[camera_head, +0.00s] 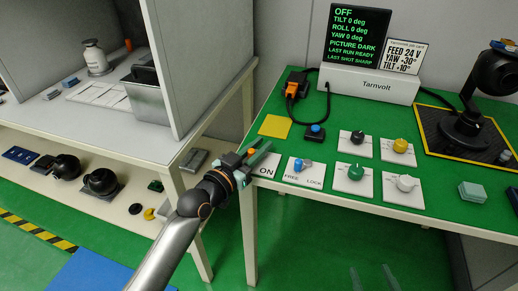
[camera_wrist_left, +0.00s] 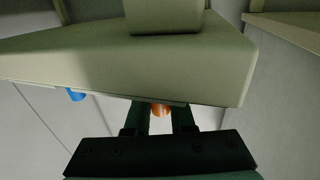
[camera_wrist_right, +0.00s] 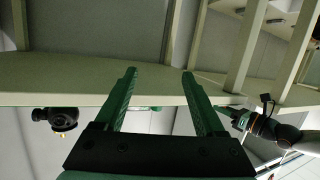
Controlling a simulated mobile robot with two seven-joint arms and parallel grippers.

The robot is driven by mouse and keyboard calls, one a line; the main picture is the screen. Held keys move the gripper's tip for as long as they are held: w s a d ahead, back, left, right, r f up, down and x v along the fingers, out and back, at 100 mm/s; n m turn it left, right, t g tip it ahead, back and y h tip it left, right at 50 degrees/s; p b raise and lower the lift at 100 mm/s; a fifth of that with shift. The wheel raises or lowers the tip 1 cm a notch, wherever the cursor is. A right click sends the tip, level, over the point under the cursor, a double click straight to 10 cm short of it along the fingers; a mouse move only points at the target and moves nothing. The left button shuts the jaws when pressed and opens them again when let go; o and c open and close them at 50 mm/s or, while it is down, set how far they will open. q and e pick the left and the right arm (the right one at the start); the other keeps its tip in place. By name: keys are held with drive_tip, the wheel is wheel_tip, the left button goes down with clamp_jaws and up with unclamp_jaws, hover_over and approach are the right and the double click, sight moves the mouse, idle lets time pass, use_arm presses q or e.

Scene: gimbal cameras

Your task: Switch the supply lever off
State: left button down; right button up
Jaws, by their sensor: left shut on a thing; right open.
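The supply lever has an orange knob (camera_head: 251,152) and stands by a white plate (camera_head: 266,171) marked ON at the green table's left edge. My left gripper (camera_head: 258,154) is shut on it; the left wrist view shows the orange knob (camera_wrist_left: 160,109) between the fingers. The plate's other half is hidden behind the gripper. The dark display (camera_head: 356,36) reads OFF, with tilt, roll and yaw at 0 deg and PICTURE DARK. My right gripper (camera_wrist_right: 160,73) is open and empty; its fingertips show faintly below the table's front edge in the head view (camera_head: 374,276).
A blue lever (camera_head: 304,165) on a FREE/LOCK plate stands just right of the left gripper. Several knobs (camera_head: 356,172) on white plates lie further right. A camera on a gimbal (camera_head: 465,125) stands at the back right. A partition and shelved bench (camera_head: 140,129) are on the left.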

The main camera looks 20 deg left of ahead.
use_arm(q)
drive_tip(key=shift+h, duration=0.3)
use_arm(e)
drive_tip(key=shift+w+r+t, duration=0.2)
drive_tip(key=shift+r+t, duration=0.1)
drive_tip(key=shift+r, duration=0.35)
use_arm(q)
drive_tip(key=c, duration=0.8)
unclamp_jaws()
drive_tip(key=shift+o, duration=0.2)
drive_tip(key=shift+s, duration=0.1)
